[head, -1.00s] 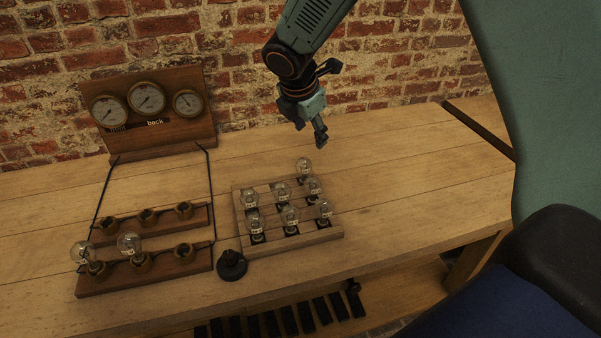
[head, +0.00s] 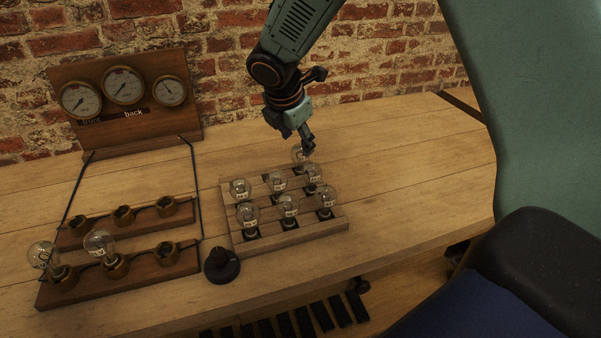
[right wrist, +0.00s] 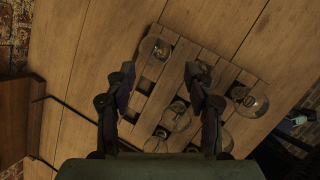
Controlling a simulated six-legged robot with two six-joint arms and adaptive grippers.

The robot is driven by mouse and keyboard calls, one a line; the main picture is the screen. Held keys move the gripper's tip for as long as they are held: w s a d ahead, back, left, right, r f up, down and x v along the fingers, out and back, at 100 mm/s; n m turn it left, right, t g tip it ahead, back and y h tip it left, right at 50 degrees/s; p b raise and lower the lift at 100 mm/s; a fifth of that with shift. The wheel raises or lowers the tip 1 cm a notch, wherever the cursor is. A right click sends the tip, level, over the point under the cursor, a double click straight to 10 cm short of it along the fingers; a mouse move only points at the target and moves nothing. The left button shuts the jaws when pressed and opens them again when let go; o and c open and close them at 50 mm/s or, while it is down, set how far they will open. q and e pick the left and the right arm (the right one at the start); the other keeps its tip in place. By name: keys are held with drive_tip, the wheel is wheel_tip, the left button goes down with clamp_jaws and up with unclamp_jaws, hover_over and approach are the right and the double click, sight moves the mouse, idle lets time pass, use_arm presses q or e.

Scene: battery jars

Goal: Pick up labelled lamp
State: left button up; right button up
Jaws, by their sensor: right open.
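Several clear glass lamps with small white labels stand in a slatted wooden rack (head: 292,239) on the bench; the label text is too small to read. The rearmost lamp (head: 299,155) stands at the rack's far right corner. My right gripper (head: 305,141) is just above this lamp, its fingers partly covering it. In the right wrist view my right gripper (right wrist: 160,72) is open and empty, and a lamp (right wrist: 155,48) shows between and slightly beyond its fingertips. Other lamps, such as one front-row lamp (head: 288,205), stand nearby. My left gripper is not in view.
A stepped socket board (head: 130,285) at left holds two lamps (head: 100,245) in its front row. A gauge panel (head: 128,95) marked "back" stands behind it against the brick wall. The bench right of the rack is clear.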

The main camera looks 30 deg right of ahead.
sight(299, 149)
drive_tip(key=shift+w+d+f, duration=0.1)
drive_tip(key=shift+d+f, duration=0.05)
drive_tip(key=shift+f, duration=0.2)
drive_tip(key=shift+w+f+b, duration=0.2)
drive_tip(key=shift+w+f, duration=0.05)
drive_tip(key=shift+f, duration=0.25)
drive_tip(key=shift+w+f+b, duration=0.2)
drive_tip(key=shift+w+f, duration=0.05)
drive_tip(key=shift+f, duration=0.2)
drive_tip(key=x, duration=0.1)
drive_tip(key=b+x, duration=0.1)
drive_tip(key=x, duration=0.3)
drive_tip(key=shift+w+d+b, duration=0.1)
drive_tip(key=shift+d+b, duration=0.2)
drive_tip(key=shift+b, duration=0.05)
drive_tip(key=shift+w, duration=0.15)
drive_tip(key=shift+d+r, duration=0.1)
drive_tip(key=shift+c, duration=0.7)
drive_tip(key=c, duration=0.6)
drive_tip(key=shift+c, duration=0.5)
